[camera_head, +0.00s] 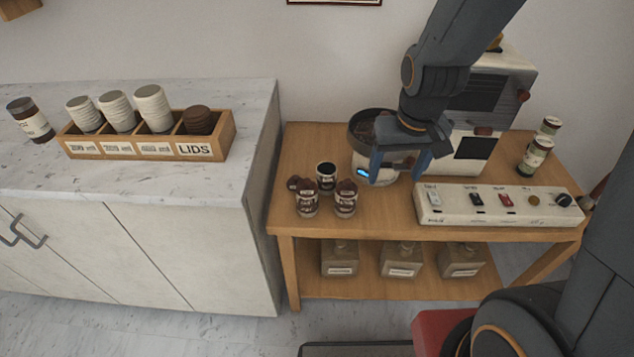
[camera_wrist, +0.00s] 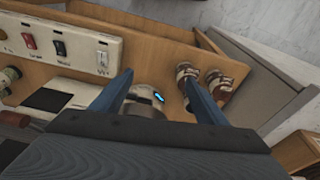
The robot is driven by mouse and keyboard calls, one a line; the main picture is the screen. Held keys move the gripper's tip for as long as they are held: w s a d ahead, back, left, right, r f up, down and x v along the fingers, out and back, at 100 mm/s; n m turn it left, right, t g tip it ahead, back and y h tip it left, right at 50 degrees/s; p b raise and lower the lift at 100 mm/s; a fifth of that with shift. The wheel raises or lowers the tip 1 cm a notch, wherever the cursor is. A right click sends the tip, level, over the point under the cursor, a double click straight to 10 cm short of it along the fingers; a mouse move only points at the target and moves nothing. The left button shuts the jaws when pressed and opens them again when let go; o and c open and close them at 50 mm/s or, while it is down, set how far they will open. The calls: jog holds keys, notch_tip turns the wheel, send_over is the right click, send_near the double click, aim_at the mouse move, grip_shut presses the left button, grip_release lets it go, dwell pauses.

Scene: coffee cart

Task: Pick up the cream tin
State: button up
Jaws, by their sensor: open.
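My gripper (camera_head: 400,170) is open, with its blue fingers in front of the white appliance with a blue display (camera_head: 364,168). In the wrist view my gripper (camera_wrist: 158,95) has nothing between its fingers. Two brown-lidded tins with pale labels, a left one (camera_head: 306,204) and a right one (camera_head: 345,204), stand on the wooden cart to the left of my gripper. A dark-topped pale cup or tin (camera_head: 326,178) stands behind them. Two pale tins with green bands, one in front (camera_head: 534,158) and one behind, stand at the cart's right. I cannot read which is the cream tin.
The wooden cart (camera_head: 300,135) also carries a coffee machine (camera_head: 480,120) and a white switch panel (camera_head: 500,204). Several square bottles stand on its lower shelf. The marble counter (camera_head: 250,110) at left holds a lids-and-cups crate (camera_head: 215,150) and a brown-topped jar (camera_head: 32,122).

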aim_at(325, 176)
jog(key=shift+w+a+f+n+t+y+p, duration=0.25)
jog(key=shift+w+a+f+n+t+p, duration=0.25)
jog(key=shift+w+a+f, duration=2.2)
jog(key=shift+w+a+f+n+t+y+p, duration=0.3)
jog(key=shift+w+a+f+p, duration=0.45)
jog(key=shift+w+a+f, duration=1.95)
jog(key=shift+w+a+f+n+t+y+p, duration=0.15)
jog(key=shift+w+a+f+n+t+p, duration=0.3)
jog(key=shift+w+a+f, duration=2.25)
jog(key=shift+w+d+f, duration=0.15)
jog(key=shift+d+f, duration=0.25)
jog(key=shift+f, duration=0.2)
jog(key=shift+w+d+f, duration=0.15)
jog(key=shift+d+f, duration=0.25)
jog(key=shift+f, duration=0.2)
jog(key=c, duration=1.3)
jog(key=shift+c, duration=0.3)
jog(key=shift+r, duration=0.15)
